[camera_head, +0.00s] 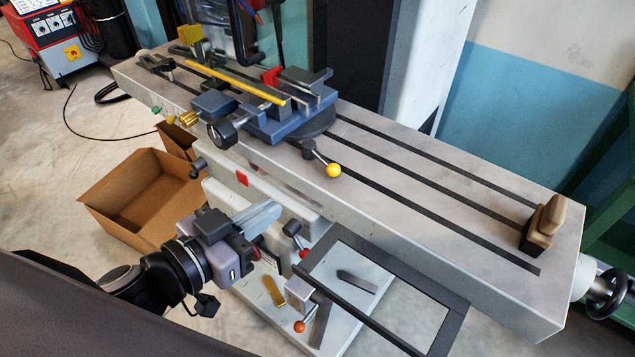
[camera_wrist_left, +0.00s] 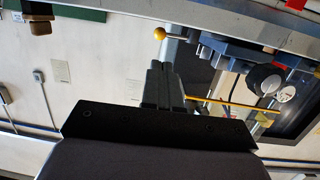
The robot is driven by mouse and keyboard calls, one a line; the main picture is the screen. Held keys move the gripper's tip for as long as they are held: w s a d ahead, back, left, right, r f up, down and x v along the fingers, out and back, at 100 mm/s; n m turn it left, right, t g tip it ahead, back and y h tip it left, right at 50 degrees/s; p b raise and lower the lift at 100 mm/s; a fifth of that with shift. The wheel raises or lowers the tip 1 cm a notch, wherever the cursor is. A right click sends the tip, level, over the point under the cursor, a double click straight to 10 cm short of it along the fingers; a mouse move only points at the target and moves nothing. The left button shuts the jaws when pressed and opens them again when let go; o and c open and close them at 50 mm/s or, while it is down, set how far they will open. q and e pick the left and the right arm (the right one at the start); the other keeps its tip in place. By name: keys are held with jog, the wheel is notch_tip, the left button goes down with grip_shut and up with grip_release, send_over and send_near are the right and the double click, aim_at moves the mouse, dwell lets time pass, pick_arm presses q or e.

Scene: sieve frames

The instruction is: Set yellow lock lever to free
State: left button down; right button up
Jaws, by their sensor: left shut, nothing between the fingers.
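The yellow lock lever (camera_head: 333,170) is a short metal rod with a yellow ball at its end. It sticks out from a dark hub beside the vise's round base, at the near edge of the machine table (camera_head: 420,215). The ball also shows in the left wrist view (camera_wrist_left: 160,33), just beyond the fingertips and slightly left in that picture. My left gripper (camera_head: 272,211) is shut and empty, in front of the table's near side, left of and apart from the lever. Its shut fingers (camera_wrist_left: 163,66) show in the wrist view. My right gripper is not in view.
A blue vise (camera_head: 265,125) with a yellow rod (camera_head: 235,82) stands on the table. A red-knobbed lever (camera_head: 304,253) and an orange-knobbed lever (camera_head: 300,327) sit below. A dark frame (camera_head: 385,262) juts out at the front. A cardboard box (camera_head: 110,212) lies left.

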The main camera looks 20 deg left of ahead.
aim_at(339, 171)
pick_arm(q)
jog(key=b+x, duration=0.3)
jog(key=x, duration=0.7)
jog(key=shift+w+d+b, duration=0.15)
jog(key=shift+w+b, duration=0.15)
jog(key=shift+b, duration=0.1)
jog(key=shift+w+d+f, duration=0.25)
jog(key=shift+w+d, duration=0.05)
jog(key=shift+w, duration=0.25)
jog(key=shift+r, duration=0.1)
jog(key=shift+w+d+r+p, duration=0.1)
jog(key=shift+w+d+p, duration=0.2)
jog(key=shift+d+p, duration=0.35)
jog(key=shift+w+d+p, duration=0.15)
jog(key=shift+w+p, duration=0.05)
jog(key=shift+p, duration=0.1)
jog(key=shift+w+d+f+n+y, duration=0.2)
jog(key=shift+d+n+y, duration=0.2)
jog(key=shift+y, duration=0.1)
jog(key=shift+w+n+t+y+b, duration=0.2)
jog(key=shift+n+t+y+b, duration=0.25)
jog(key=shift+n+y, duration=0.5)
